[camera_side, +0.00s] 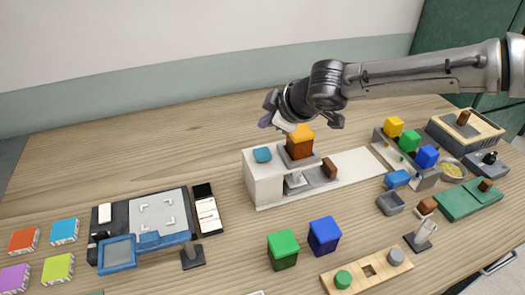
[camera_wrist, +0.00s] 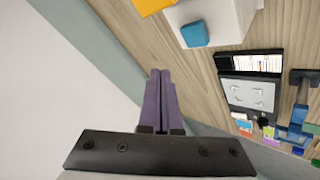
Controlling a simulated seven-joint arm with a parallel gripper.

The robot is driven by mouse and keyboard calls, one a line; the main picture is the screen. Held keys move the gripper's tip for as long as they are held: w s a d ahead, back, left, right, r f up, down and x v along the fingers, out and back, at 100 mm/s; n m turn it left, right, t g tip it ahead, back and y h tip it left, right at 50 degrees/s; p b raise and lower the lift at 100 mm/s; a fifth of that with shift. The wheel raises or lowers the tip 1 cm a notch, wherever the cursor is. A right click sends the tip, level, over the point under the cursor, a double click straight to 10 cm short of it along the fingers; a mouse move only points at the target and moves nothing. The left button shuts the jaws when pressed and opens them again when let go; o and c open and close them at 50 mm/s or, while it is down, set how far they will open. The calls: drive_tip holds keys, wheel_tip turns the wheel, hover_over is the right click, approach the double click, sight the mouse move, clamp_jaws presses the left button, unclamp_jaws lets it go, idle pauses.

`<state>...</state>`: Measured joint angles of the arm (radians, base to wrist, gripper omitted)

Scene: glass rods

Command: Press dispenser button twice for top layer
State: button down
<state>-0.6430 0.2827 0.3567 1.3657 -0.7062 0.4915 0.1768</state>
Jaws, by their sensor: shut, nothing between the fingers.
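The dispenser (camera_side: 262,185) is a white block with a blue button (camera_side: 262,154) on its top left and an orange-brown hopper (camera_side: 300,141) beside the button. In the wrist view the blue button (camera_wrist: 194,34) sits on the white top, to the upper right of my fingertips. My gripper (camera_side: 265,121) is above and behind the dispenser, near the hopper, and apart from the button. In the wrist view its two purple fingers (camera_wrist: 160,75) are together with nothing between them.
A tray station with a blue frame (camera_side: 117,252) stands at the left, near several coloured tiles. Green (camera_side: 283,249) and blue (camera_side: 324,236) blocks stand in front. A rack with yellow, green and blue blocks (camera_side: 427,156) is at the right. The table behind the dispenser's left is clear.

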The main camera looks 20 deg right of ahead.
sight(263, 150)
drive_tip(key=shift+f, duration=2.65)
drive_tip(key=shift+f, duration=0.15)
drive_tip(key=shift+f, duration=0.3)
drive_tip(key=shift+f, duration=0.85)
idle(0.9)
drive_tip(key=shift+r, duration=1.2)
drive_tip(key=shift+r, duration=2.55)
